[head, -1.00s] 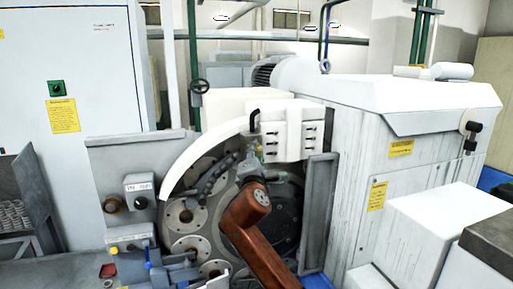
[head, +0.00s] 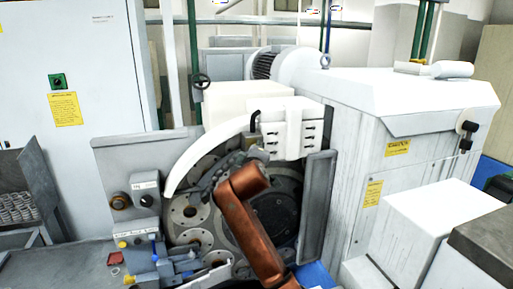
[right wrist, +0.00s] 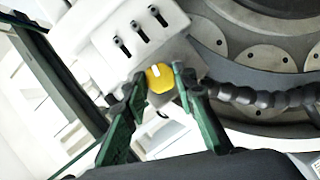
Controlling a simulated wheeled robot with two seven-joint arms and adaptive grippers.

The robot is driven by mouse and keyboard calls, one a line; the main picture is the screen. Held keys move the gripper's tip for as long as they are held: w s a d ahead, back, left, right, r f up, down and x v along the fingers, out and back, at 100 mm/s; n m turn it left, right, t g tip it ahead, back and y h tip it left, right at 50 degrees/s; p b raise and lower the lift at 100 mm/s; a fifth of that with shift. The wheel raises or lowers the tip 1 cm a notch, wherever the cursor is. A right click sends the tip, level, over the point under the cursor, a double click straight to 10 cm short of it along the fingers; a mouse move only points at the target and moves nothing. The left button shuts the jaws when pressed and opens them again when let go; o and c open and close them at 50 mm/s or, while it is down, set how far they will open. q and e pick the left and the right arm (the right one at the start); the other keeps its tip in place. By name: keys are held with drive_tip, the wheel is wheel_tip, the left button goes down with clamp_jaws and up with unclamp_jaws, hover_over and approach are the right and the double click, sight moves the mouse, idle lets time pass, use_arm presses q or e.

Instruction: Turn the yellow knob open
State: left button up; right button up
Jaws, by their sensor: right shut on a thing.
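The yellow knob (right wrist: 159,79) shows in the right wrist view, round with a white mark on its face, beside the white block (right wrist: 125,38) with its black levers. My right gripper (right wrist: 160,85) has its green fingers on either side of the knob and is shut on it. I cannot make out the knob there. My left gripper is in neither view.
The white block (head: 290,135) sits above the round grinding disc (head: 275,215) with its ring holes. A dark jointed hose (right wrist: 265,97) runs close to the right finger. A grey door panel (head: 317,205) stands right of the disc.

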drive_tip(key=shift+m+g+y+p, duration=0.3)
drive_tip(key=shift+m+p, duration=0.15)
drive_tip(key=shift+m, duration=0.15)
drive_tip(key=shift+f, duration=0.1)
drive_tip(key=o, duration=1.2)
drive_tip(key=shift+c, duration=0.2)
drive_tip(key=v, duration=1.2)
